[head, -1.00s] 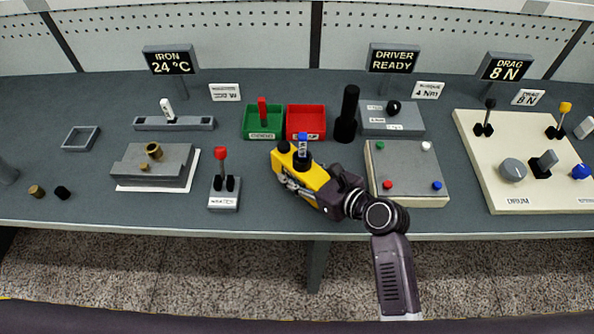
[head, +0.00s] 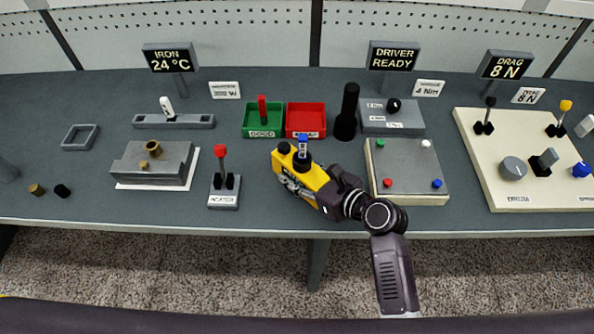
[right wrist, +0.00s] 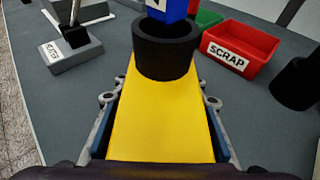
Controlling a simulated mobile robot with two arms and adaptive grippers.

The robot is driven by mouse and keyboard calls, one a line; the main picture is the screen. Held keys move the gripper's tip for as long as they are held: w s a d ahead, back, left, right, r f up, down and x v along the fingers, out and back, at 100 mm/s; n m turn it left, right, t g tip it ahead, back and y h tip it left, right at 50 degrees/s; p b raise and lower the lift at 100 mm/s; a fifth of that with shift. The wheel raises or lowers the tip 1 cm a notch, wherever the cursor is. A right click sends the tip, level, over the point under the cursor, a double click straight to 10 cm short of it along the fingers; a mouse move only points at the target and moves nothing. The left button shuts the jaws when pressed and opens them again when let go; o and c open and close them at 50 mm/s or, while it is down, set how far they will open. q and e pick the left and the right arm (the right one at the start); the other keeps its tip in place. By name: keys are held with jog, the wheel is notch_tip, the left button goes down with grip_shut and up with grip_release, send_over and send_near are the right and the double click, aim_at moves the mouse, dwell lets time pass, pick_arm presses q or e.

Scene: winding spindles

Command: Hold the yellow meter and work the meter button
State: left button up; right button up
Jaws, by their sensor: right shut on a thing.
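The yellow meter (head: 317,177) lies on the grey bench near its front edge, left of the grey panel with coloured buttons. A blue piece (head: 303,143) stands in a black round socket on the meter; the socket (right wrist: 165,55) shows close up in the right wrist view. My right gripper (head: 298,182) is shut on the yellow meter, with a finger along each side of its body (right wrist: 160,125). My left gripper is not in view.
A green bin (head: 249,132) and a red scrap bin (head: 322,119) stand behind the meter, with a black post (head: 346,112) to their right. A red-knobbed lever (head: 221,167) stands to the left. The button panel (head: 408,175) is close on the right.

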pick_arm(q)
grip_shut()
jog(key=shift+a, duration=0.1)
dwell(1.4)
